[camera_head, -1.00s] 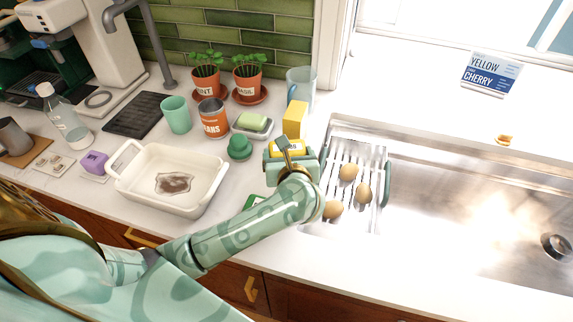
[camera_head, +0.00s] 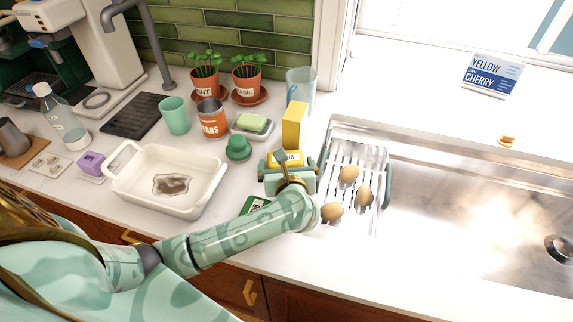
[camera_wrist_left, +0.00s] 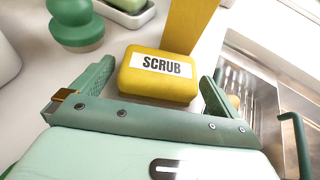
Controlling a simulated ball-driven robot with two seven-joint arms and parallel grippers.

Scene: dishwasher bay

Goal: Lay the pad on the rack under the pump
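A yellow pad (camera_wrist_left: 158,75) with a SCRUB label lies between the fingers of my left gripper (camera_wrist_left: 160,78) in the left wrist view. Those fingers are spread on either side of it, with narrow gaps showing. In the head view my left gripper (camera_head: 287,172) covers part of the pad (camera_head: 284,158). A dark ribbed mat or rack (camera_head: 132,115) lies on the counter below a grey curved spout (camera_head: 152,45), which may be the pump. My right gripper is not in view.
A tall yellow block (camera_head: 294,124) stands just behind the pad. A soap dish (camera_head: 251,128), green knob-like object (camera_head: 238,148), orange can (camera_head: 212,120) and mint cup (camera_head: 175,116) stand nearby. A white baking dish (camera_head: 205,187) is left; a drainer (camera_head: 378,158) with eggs is right.

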